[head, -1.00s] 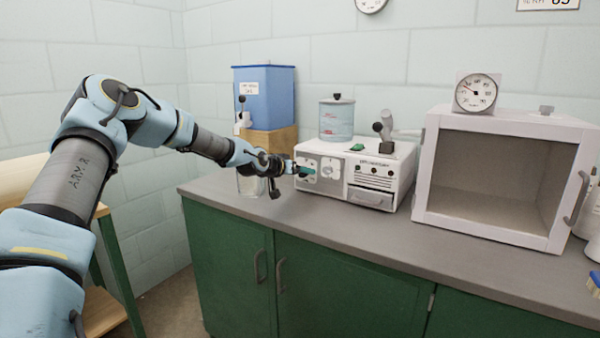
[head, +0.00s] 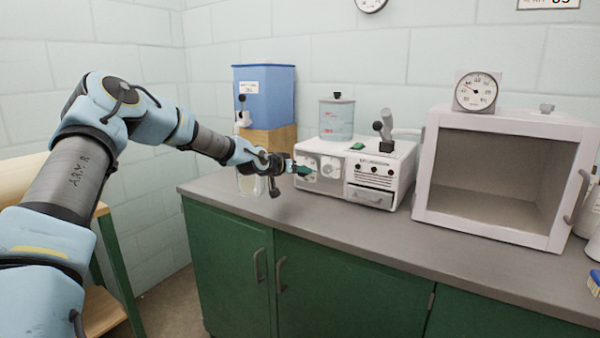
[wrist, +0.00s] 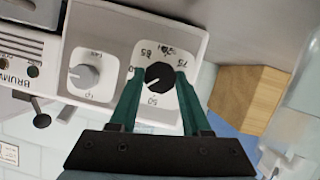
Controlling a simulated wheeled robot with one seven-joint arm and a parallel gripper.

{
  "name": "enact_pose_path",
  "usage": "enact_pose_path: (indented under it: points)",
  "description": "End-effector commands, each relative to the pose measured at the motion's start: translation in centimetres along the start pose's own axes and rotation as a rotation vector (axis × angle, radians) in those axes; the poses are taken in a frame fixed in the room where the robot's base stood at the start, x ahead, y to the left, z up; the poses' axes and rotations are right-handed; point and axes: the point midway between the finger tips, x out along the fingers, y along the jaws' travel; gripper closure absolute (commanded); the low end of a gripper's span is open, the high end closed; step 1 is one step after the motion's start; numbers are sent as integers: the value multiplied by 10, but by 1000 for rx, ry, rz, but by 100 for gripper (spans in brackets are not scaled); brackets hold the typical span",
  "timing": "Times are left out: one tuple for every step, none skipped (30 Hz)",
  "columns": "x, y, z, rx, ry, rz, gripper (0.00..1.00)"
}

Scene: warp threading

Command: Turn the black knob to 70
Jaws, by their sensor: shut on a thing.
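The black knob (wrist: 159,76) sits on a white dial plate on the machine's front in the wrist view. The knob's pointer is too small to read for certain. In the head view my gripper (head: 301,170) reaches the left part of the front of the white machine (head: 335,199), and its fingers hide the black knob there.
A grey knob (wrist: 86,76) on its own dial is beside the black one. A wooden block (head: 268,141) carries a blue tank (head: 265,95) behind my wrist.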

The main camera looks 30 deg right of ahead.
Motion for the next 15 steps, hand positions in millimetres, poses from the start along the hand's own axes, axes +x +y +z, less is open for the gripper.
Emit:
enact_pose_path:
  points:
    - [0,0,1,12,0,-5,100]
    - [1,0,1,21,0,-8,100]
    - [1,1,2,34,0,-13,100]
    - [1,1,2,47,0,-18,100]
    - [1,1,2,61,0,-23,100]
    - [1,1,2,81,1,-32,100]
    - [2,2,2,98,2,-38,100]
    - [2,2,3,117,2,-46,100]
    - [2,2,3,144,2,-57,100]
    - [2,3,4,166,2,-65,100]
    - [2,2,4,189,2,-75,100]
    - [3,3,5,221,2,-88,100]
    - [3,3,6,246,3,-98,100]
    - [3,3,6,272,4,-109,100]
    - [3,4,6,307,4,-123,100]
